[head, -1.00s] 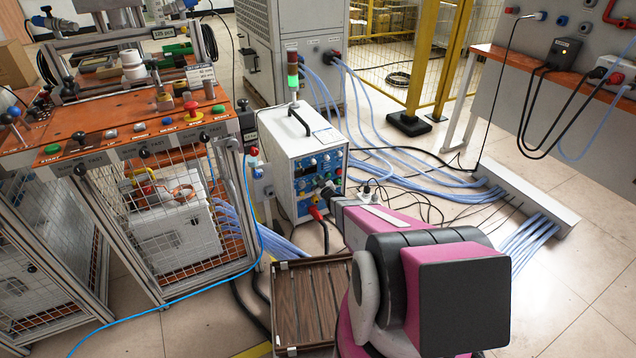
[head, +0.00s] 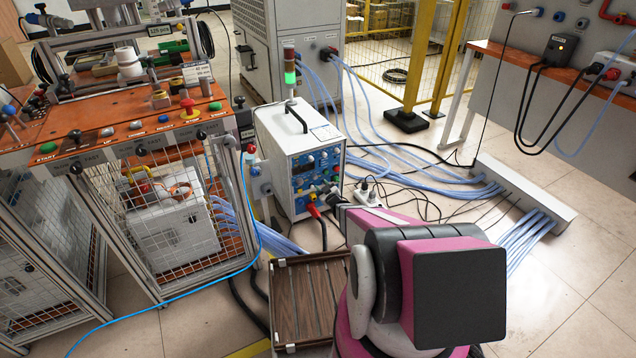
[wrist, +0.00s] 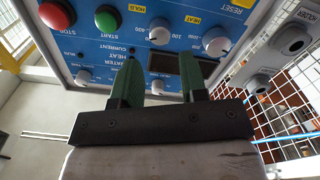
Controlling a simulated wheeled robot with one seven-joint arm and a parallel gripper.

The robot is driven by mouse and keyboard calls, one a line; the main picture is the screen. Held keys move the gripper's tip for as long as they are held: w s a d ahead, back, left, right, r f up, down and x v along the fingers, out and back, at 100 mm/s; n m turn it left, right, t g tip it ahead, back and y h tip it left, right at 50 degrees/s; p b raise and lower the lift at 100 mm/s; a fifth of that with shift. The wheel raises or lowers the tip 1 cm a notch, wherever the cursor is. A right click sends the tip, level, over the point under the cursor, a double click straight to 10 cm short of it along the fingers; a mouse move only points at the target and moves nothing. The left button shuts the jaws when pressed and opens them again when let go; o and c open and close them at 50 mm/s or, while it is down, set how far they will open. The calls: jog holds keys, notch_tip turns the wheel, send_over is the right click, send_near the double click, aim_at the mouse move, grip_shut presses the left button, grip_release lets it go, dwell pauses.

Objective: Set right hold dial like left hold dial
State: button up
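The induction heater (head: 297,145) is a white box with a blue front panel (head: 318,165). In the wrist view the panel appears upside down. Two white dials with printed scales show there, one near a yellow HOLD label (wrist: 160,31) and one near a yellow HEAT label (wrist: 216,41). I cannot tell which are the left and right hold dials; their pointer settings are too small to read surely. My gripper (wrist: 160,68) has two green fingers spread apart in front of the panel, nothing held. A smaller white knob (wrist: 157,87) shows between the fingers. In the head view my arm mostly hides the gripper.
A red button (wrist: 57,14) and a green button (wrist: 107,19) sit beside the HOLD dial. A slatted wooden crate (head: 275,315) stands on the floor before the heater. Blue hoses (head: 430,175) and cables lie to the right.

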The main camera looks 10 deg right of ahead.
jog(key=v, duration=0.3)
jog(key=shift+s+d, duration=0.1)
jog(key=shift+s, duration=0.25)
jog(key=s+d+r+m+g+h, duration=0.1)
jog(key=s+r+m+g+h, duration=0.15)
jog(key=r, duration=0.35)
jog(key=s+d+r+m+g+h, duration=0.2)
jog(key=r+m+g+h, duration=0.1)
jog(key=r+g+h, duration=0.15)
jog(key=s+a+r+g, duration=0.2)
jog(key=s+r+g, duration=0.1)
jog(key=s, duration=0.4)
jog(key=s+a+r+m+g+y, duration=0.1)
jog(key=s+a+r+g, duration=0.1)
jog(key=s+r, duration=0.4)
jog(key=s+a+r+m+g, duration=0.1)
jog(key=s+r+g, duration=0.4)
jog(key=s, duration=0.5)
jog(key=shift+a+r, duration=0.15)
jog(key=shift+a, duration=0.4)
jog(key=shift+m, duration=0.25)
